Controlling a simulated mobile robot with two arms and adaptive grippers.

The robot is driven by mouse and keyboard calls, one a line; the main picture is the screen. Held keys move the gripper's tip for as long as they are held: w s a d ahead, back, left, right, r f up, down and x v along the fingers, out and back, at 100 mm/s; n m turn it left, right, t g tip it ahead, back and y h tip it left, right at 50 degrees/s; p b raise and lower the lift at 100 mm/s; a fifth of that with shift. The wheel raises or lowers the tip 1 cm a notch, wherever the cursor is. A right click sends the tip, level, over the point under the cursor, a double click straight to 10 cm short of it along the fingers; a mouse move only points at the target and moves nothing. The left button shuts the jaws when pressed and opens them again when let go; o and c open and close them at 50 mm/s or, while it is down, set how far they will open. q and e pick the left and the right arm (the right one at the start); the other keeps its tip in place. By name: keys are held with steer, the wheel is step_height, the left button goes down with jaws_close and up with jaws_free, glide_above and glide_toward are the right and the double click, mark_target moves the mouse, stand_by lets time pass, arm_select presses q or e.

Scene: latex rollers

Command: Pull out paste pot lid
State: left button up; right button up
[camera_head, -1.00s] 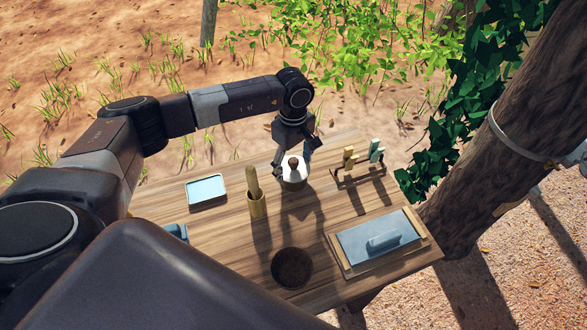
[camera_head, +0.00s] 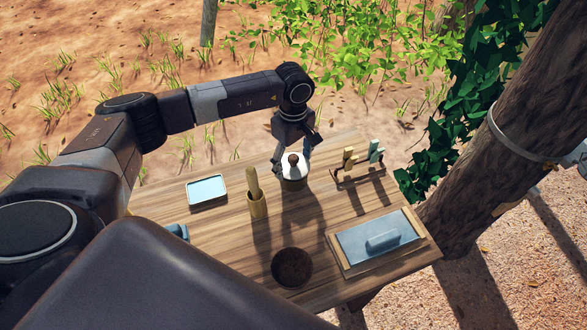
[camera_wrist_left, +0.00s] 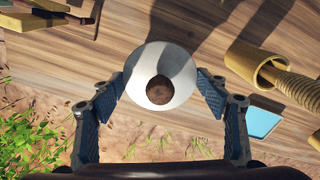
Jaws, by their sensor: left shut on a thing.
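The paste pot lid (camera_head: 294,163) is white and round with a brown knob on top. In the left wrist view the lid (camera_wrist_left: 178,62) lies between the two fingers of the left gripper (camera_wrist_left: 160,92), the knob facing the camera. The lid hides most of the pot there. My right gripper is not in view.
A cup holding a stick (camera_head: 257,205) stands left of the pot, with a pale blue tray (camera_head: 207,190) beyond. A rack with small handled tools (camera_head: 360,174) is to the right.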

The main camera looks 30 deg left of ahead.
mark_target(293, 157)
arm_select(q)
steer(key=shift+r+p, duration=0.75)
steer(key=shift+r, duration=1)
